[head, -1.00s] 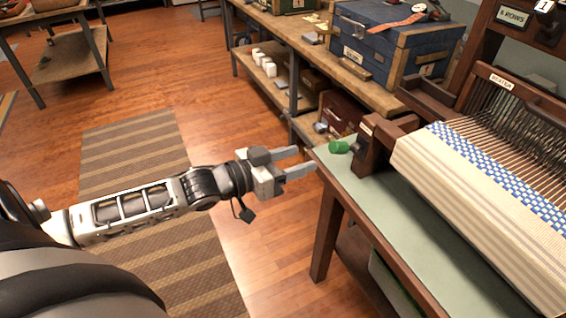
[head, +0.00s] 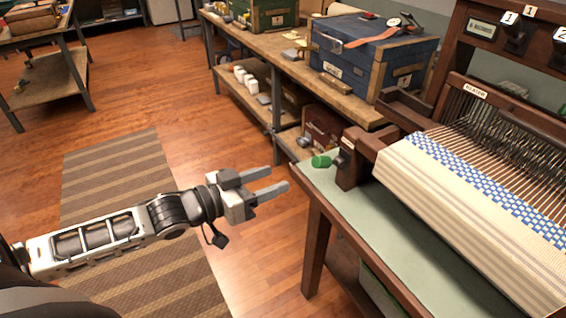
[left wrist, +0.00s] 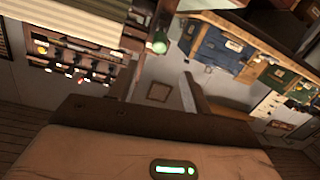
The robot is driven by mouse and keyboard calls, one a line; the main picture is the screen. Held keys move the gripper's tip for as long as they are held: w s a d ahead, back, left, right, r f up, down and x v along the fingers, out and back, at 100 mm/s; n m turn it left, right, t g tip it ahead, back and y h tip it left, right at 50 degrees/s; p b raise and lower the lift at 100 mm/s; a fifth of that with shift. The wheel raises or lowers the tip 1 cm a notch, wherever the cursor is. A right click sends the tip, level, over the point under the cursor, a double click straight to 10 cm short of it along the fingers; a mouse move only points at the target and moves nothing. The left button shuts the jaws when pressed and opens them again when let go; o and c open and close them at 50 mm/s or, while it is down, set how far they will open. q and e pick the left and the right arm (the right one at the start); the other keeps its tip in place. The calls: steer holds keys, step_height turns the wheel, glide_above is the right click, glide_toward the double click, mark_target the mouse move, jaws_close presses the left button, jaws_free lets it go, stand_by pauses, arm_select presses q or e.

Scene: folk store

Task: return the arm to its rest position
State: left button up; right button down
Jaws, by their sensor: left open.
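My left gripper (head: 279,181) is open and empty in the head view. It is held out over the floor, left of the loom table's (head: 340,200) near corner and apart from it. Its two grey fingers point right. In the left wrist view the fingers (left wrist: 192,95) show near the middle with nothing between them. My left arm reaches in from the lower left. My right gripper is not in view.
A loom (head: 450,190) with blue and white cloth stands on the table at right. A green knob-like object (head: 321,162) sits at the table's corner. A workbench (head: 290,65) with a blue chest (head: 370,58) stands behind. The wooden floor and striped rug (head: 115,180) at left are clear.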

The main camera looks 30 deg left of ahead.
arm_select(q)
steer(key=s+d+f+g+y, duration=0.1)
steer(key=s+d+f, duration=0.2)
steer(key=f, duration=0.3)
steer(key=s+d+f+n+g+y, duration=0.1)
steer(key=s+d+f+g+y, duration=0.1)
steer(key=s+f, duration=0.4)
steer(key=s+d+f+g+y, duration=0.1)
steer(key=s+d+f+y, duration=0.1)
steer(key=s+d+f, duration=0.2)
step_height(320, 180, down, 2)
steer(key=shift+s+d+f+g, duration=0.15)
steer(key=shift+d+g, duration=0.15)
steer(key=shift+d, duration=0.25)
